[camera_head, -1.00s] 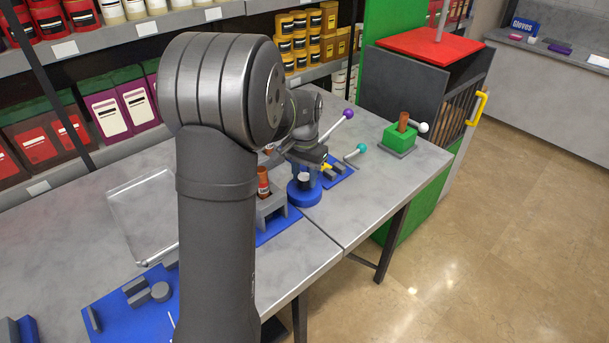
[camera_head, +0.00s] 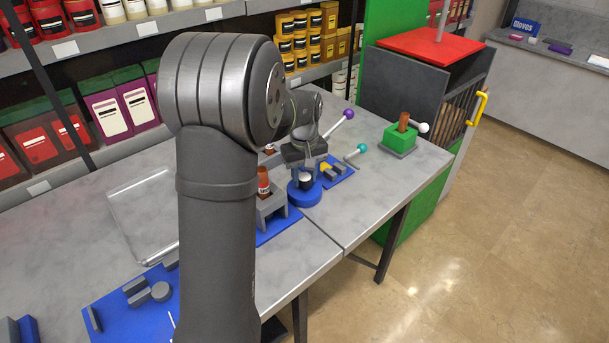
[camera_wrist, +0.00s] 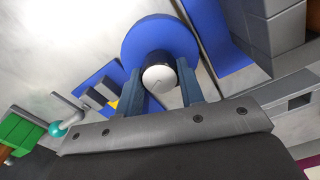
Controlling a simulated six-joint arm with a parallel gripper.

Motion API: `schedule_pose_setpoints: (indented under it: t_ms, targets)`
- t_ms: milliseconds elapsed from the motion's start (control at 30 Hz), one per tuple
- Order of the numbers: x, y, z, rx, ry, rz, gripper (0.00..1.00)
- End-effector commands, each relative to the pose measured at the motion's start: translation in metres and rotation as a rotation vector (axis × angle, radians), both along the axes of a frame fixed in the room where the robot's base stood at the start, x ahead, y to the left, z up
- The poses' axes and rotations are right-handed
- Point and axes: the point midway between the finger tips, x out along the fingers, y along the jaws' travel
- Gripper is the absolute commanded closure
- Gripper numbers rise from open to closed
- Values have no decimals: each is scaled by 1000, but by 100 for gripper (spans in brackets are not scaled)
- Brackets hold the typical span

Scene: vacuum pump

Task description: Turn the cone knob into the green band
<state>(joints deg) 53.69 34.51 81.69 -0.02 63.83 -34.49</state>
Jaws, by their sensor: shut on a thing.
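The knob (camera_wrist: 159,76) is dark with a white, rounded end, and it stands on a round blue base (camera_wrist: 140,35). In the head view the base (camera_head: 304,198) sits near the table's right front edge, with the knob (camera_head: 306,182) on top. My gripper (camera_wrist: 160,84) has a finger on each side of the knob and is shut on it. In the head view my gripper (camera_head: 306,172) comes down from above onto the knob. I cannot make out a green band or a pointer mark on the base.
A grey block stand with a red-brown bottle (camera_head: 263,184) is just left of the base. A teal-tipped lever (camera_head: 356,152) and a purple-tipped lever (camera_head: 346,116) stand close by on the right. A green box (camera_head: 400,138) is farther right. A clear tray (camera_head: 145,215) lies left.

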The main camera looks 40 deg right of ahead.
Motion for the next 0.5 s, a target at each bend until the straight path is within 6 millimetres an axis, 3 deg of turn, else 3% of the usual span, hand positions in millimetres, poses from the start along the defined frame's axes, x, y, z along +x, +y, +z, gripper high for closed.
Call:
schedule_pose_setpoints:
  t_ms: [500]
  targets:
    - [1,0,1,-3,-3,197,88]
